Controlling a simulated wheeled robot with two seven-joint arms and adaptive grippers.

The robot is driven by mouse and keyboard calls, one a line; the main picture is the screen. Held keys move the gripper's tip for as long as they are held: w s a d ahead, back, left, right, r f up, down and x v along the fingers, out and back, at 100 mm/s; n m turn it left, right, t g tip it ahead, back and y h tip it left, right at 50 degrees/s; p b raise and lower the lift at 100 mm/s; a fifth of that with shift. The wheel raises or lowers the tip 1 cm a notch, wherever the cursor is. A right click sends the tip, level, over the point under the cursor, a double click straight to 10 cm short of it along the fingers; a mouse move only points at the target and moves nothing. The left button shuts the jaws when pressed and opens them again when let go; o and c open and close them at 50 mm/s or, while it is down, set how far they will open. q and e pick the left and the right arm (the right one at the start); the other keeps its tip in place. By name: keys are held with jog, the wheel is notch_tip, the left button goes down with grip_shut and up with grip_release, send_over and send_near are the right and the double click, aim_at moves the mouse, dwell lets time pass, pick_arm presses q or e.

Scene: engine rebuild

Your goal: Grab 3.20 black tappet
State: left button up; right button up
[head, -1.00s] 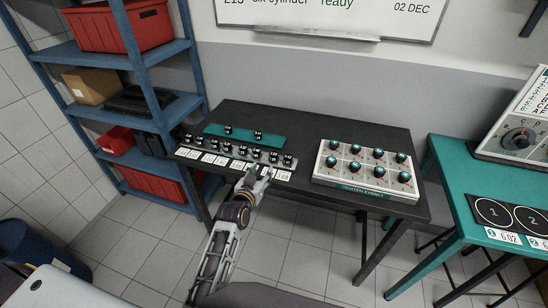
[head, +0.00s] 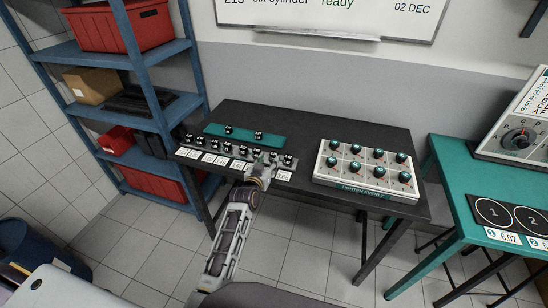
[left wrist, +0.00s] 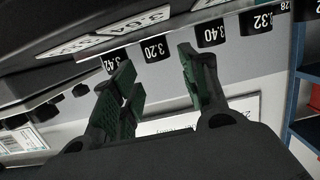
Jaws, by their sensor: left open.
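The black tappet marked 3.20 (left wrist: 155,49) shows in the left wrist view, which is upside down. It is in the row of labelled black tappets on the rack (head: 186,152). The 3.40 tappet (left wrist: 210,36) is right beside the right-hand finger. In the head view my left gripper (head: 263,160) is at the right part of the row and hides some tappets. My right gripper is not in view.
A white tray of knobbed pieces (head: 365,190) stands to the right. A neighbouring tappet, partly hidden, sits close to the left-hand finger.

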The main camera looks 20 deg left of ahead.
aim_at(273, 155)
pick_arm(q)
jog(key=shift+w, duration=0.1)
dwell(0.3)
jog(key=shift+w+d+f, duration=0.1)
jog(key=shift+w+f, duration=0.1)
jog(key=shift+w, duration=0.6)
jog(key=shift+w+d+f, duration=0.1)
jog(key=shift+w+f, duration=0.05)
jog(key=shift+w, duration=0.6)
jog(key=shift+w+f, duration=0.2)
jog(key=shift+w, duration=0.75)
jog(key=shift+c, duration=0.2)
jog(key=c, duration=0.8)
jog(key=shift+o, duration=0.2)
jog(key=shift+r+p, duration=0.2)
jog(key=shift+p, duration=0.2)
notch_tip(273, 155, up, 10)
jog(key=p, duration=0.9)
jog(key=shift+f, duration=0.2)
